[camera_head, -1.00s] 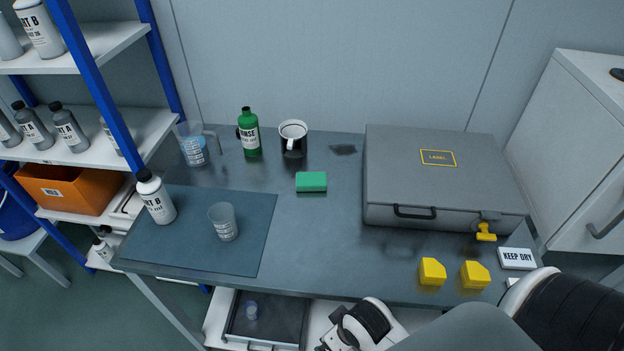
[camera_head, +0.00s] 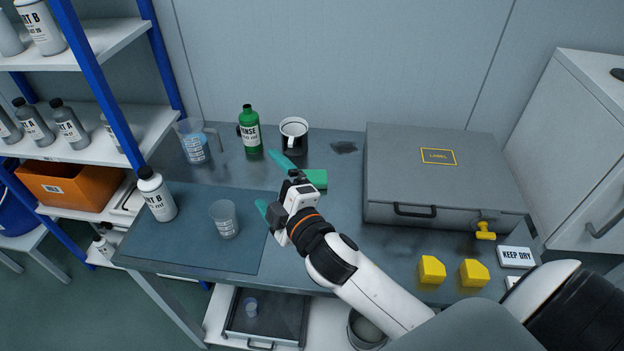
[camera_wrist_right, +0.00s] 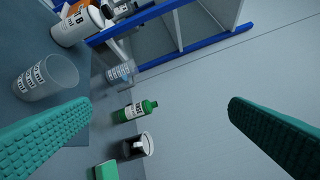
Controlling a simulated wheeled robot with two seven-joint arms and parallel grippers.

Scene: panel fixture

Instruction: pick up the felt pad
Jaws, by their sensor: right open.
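No thing is plainly marked as the felt pad. A green block (camera_head: 315,178) lies mid-table, partly hidden behind my right gripper; its edge also shows in the right wrist view (camera_wrist_right: 106,171). A thin dark grey patch (camera_head: 343,147) lies flat near the back of the table, right of the black-and-white mug; I cannot tell which of the two is the pad. My right gripper (camera_head: 272,183) is open with teal fingers, empty, over the table left of the green block. In the right wrist view its fingers (camera_wrist_right: 160,110) are wide apart. My left gripper is not in view.
A green bottle (camera_head: 249,131), mug (camera_head: 294,143) and measuring jug (camera_head: 195,147) stand at the back. A clear cup (camera_head: 224,219) and white bottle (camera_head: 156,194) stand on the dark mat (camera_head: 190,250). A grey case (camera_head: 400,160) and yellow blocks (camera_head: 432,270) occupy the right.

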